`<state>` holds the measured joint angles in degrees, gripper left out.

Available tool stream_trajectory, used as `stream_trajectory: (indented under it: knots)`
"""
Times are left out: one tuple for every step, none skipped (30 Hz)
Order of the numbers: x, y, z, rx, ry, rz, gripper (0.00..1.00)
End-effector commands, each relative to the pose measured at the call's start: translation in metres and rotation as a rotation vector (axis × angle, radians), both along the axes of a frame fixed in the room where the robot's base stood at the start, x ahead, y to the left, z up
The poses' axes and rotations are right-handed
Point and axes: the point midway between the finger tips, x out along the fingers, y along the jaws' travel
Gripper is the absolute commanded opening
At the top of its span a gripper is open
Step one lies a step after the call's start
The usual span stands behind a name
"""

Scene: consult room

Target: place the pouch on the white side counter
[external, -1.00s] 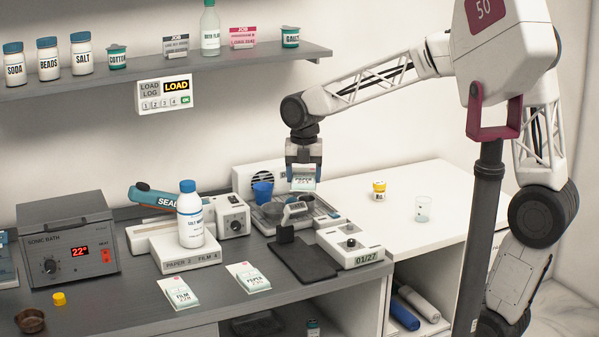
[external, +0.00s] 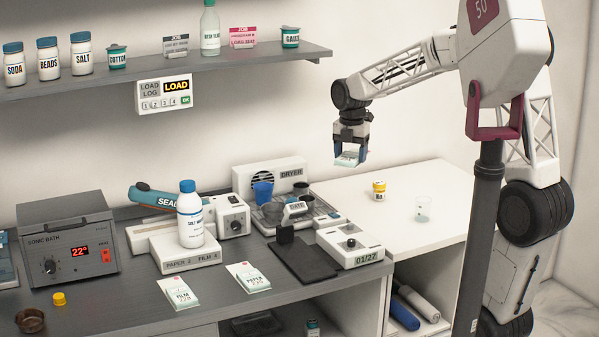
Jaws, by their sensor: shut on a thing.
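My gripper (external: 350,157) is shut on a small white and green pouch (external: 346,160), held in the air. The print on the held pouch is too small to read. The gripper and pouch are raised over the left, back part of the white side counter (external: 395,203), to the right of the dryer. Two similar pouches lie flat on the grey bench: one marked FILM (external: 178,294) and one marked PAPER (external: 248,278).
The dryer (external: 290,178), a device reading 01/27 (external: 350,245) and a dark mat (external: 302,259) are to the left. The counter's front part is bare.

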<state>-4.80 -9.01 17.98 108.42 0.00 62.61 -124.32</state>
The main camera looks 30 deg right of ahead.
Motion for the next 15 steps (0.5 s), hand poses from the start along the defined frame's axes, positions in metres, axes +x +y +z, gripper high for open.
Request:
stream_trajectory:
  knots:
    - [0.003, -0.012, 0.0, 0.0, 0.0, -0.022, 0.44]
    - [0.004, -0.018, 0.0, 0.0, 0.0, -0.034, 0.44]
    - [0.006, -0.027, 0.0, 0.0, 0.0, -0.049, 0.44]
    - [0.007, -0.033, 0.0, 0.0, 0.0, -0.061, 0.44]
    - [0.008, -0.04, 0.0, 0.0, 0.0, -0.073, 0.44]
    - [0.009, -0.048, 0.0, 0.0, 0.0, -0.088, 0.44]
    - [0.01, -0.054, 0.0, 0.0, 0.0, -0.1, 0.44]
    - [0.011, -0.061, 0.0, 0.0, 0.0, -0.112, 0.44]
    - [0.012, -0.069, 0.0, 0.0, 0.0, -0.127, 0.44]
    - [0.013, -0.076, 0.0, 0.0, 0.0, -0.139, 0.44]
    - [0.013, -0.083, 0.0, 0.0, 0.0, -0.151, 0.44]
    - [0.014, -0.091, 0.0, 0.0, 0.0, -0.166, 0.44]
    - [0.015, -0.098, 0.0, 0.0, 0.0, -0.178, 0.44]
    - [0.015, -0.104, 0.0, 0.0, 0.0, -0.19, 0.44]
    - [0.016, -0.113, 0.0, 0.0, 0.0, -0.205, 0.44]
